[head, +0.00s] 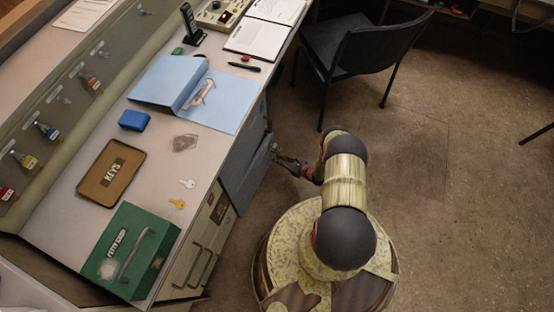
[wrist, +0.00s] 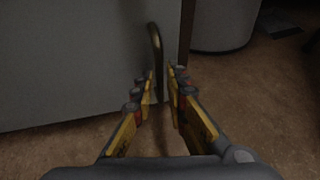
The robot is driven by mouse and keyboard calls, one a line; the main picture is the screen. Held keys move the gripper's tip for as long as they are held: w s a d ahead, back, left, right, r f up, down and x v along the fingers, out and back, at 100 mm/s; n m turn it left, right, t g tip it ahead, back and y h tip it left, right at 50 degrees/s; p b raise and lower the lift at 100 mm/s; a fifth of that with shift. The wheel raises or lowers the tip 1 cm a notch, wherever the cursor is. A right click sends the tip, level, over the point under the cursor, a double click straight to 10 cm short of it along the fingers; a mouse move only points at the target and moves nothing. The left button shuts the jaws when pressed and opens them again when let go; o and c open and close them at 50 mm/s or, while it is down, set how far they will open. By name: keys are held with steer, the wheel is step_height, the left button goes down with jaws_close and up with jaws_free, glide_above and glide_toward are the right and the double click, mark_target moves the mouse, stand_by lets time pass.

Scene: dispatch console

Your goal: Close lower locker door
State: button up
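The lower locker door is likely the grey-blue panel (head: 243,178) on the side of the console, below the desk top. Its plain grey face (wrist: 70,65) fills the left of the wrist view. A dark upright handle (wrist: 156,48) stands near the panel's right edge. My gripper (wrist: 158,80) is open, with its yellow and grey fingers apart on either side of the handle's lower part. I cannot tell whether either finger touches it. In the head view my gripper (head: 277,153) is at the panel's right side. How far the door stands open is unclear.
Drawers with bar handles (head: 200,265) are nearer on the console side. A dark chair (head: 355,50) stands at the back. Open floor (head: 450,190) lies to the right. The desk top holds a blue folder (head: 155,82), a keys tray (head: 109,174) and a green box (head: 130,250).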

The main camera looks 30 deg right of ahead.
steer(key=shift+w+a+f, duration=0.25)
steer(key=shift+w, duration=0.35)
jaws_close()
stand_by(0.3)
